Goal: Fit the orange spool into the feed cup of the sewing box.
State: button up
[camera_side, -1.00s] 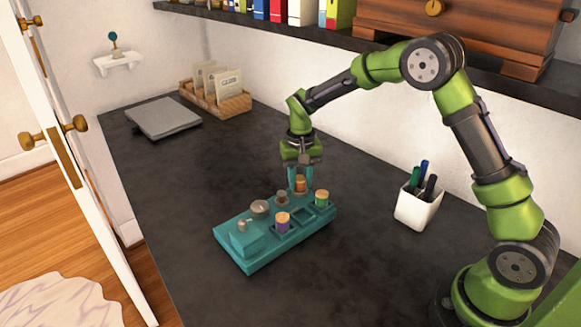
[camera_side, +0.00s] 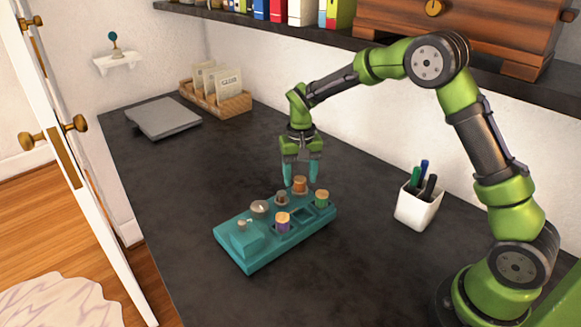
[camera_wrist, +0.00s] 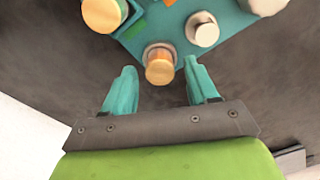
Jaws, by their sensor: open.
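The orange spool (camera_side: 300,185) stands upright at the back corner of the teal sewing box (camera_side: 245,263). It also shows in the wrist view (camera_wrist: 160,66), with a pale ring around its base at the box's edge. The ring looks like the feed cup, but I cannot tell how deep the spool sits. My gripper (camera_side: 301,180) is open just above the spool, its teal fingers apart on either side. In the wrist view my gripper (camera_wrist: 162,72) shows clear gaps between both fingers and the spool.
A green spool (camera_side: 322,198) and a purple spool (camera_side: 283,222) stand in the box, with an empty square compartment (camera_side: 303,214) between them. A grey post (camera_side: 281,198) and a metal dish (camera_side: 260,206) are close by. A white pen cup (camera_side: 418,209) stands to the right.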

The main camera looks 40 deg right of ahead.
aim_at(300, 178)
notch_tip(300, 178, up, 10)
jog(key=r, duration=0.1)
jog(key=s+a+r+n+t+y, duration=0.1)
jog(key=s+r+t, duration=0.1)
jog(key=s+r, duration=0.3)
jog(key=s+a+r+t, duration=0.15)
jog(key=s+r, duration=0.25)
jog(key=s, duration=0.4)
jog(key=s+a+f+n+t+y, duration=0.1)
jog(key=s+f+t, duration=0.1)
jog(key=s, duration=0.9)
jog(key=shift+s+a+f+t, duration=0.15)
jog(key=shift+a+t, duration=0.1)
jog(key=shift+t, duration=0.6)
